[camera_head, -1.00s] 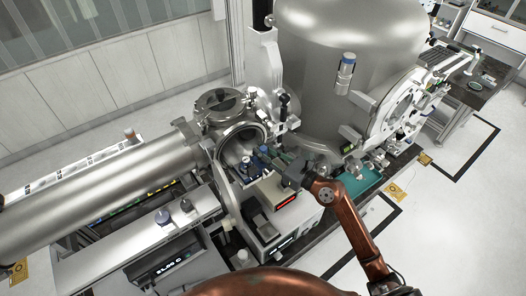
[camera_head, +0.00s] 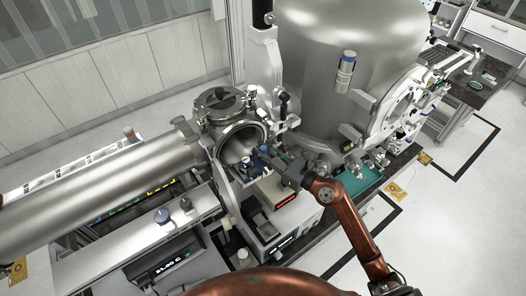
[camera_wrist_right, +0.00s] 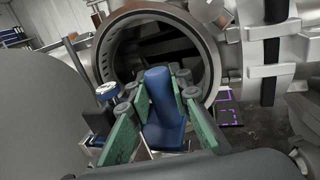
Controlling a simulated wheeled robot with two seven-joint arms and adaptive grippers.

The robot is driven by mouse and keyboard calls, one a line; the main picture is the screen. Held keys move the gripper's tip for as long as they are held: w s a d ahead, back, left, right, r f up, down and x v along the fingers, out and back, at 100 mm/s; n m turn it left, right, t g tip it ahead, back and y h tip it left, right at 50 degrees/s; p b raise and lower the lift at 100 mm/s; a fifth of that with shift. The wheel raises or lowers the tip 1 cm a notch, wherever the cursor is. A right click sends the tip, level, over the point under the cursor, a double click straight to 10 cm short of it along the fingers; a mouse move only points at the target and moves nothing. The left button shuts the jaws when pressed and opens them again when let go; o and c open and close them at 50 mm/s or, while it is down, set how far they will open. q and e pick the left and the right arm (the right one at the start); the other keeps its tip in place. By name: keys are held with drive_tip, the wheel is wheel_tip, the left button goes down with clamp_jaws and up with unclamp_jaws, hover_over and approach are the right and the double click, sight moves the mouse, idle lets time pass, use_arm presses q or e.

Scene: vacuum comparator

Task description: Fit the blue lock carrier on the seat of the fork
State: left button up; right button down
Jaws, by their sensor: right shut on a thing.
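The blue lock carrier (camera_wrist_right: 165,130) stands between the green finger pads of my right gripper (camera_wrist_right: 160,92) in the right wrist view. The pads are shut on its sides, and its rounded top faces the round port. In the head view my right gripper (camera_head: 277,162) is at the mouth of the port, and the carrier is too small there to make out clearly. Dark bars show inside the port in the wrist view, but I cannot tell whether they are the fork, and its seat is not clearly visible. My left gripper is not in view.
The metal rim of the port (camera_wrist_right: 212,62) surrounds the opening just beyond the fingers. A blue-topped knob (camera_wrist_right: 107,91) stands left of the fingers. In the head view a large steel vessel (camera_head: 320,60) rises behind, and a long steel tube (camera_head: 100,195) runs left.

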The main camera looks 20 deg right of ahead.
drive_tip(key=shift+f, duration=0.1)
drive_tip(key=c, duration=1.7)
unclamp_jaws()
drive_tip(key=shift+f, duration=0.1)
drive_tip(key=shift+f, duration=0.1)
drive_tip(key=shift+s, duration=0.15)
drive_tip(key=shift+s+d, duration=0.1)
drive_tip(key=shift+s, duration=0.1)
drive_tip(key=v, duration=1.1)
drive_tip(key=shift+d, duration=0.4)
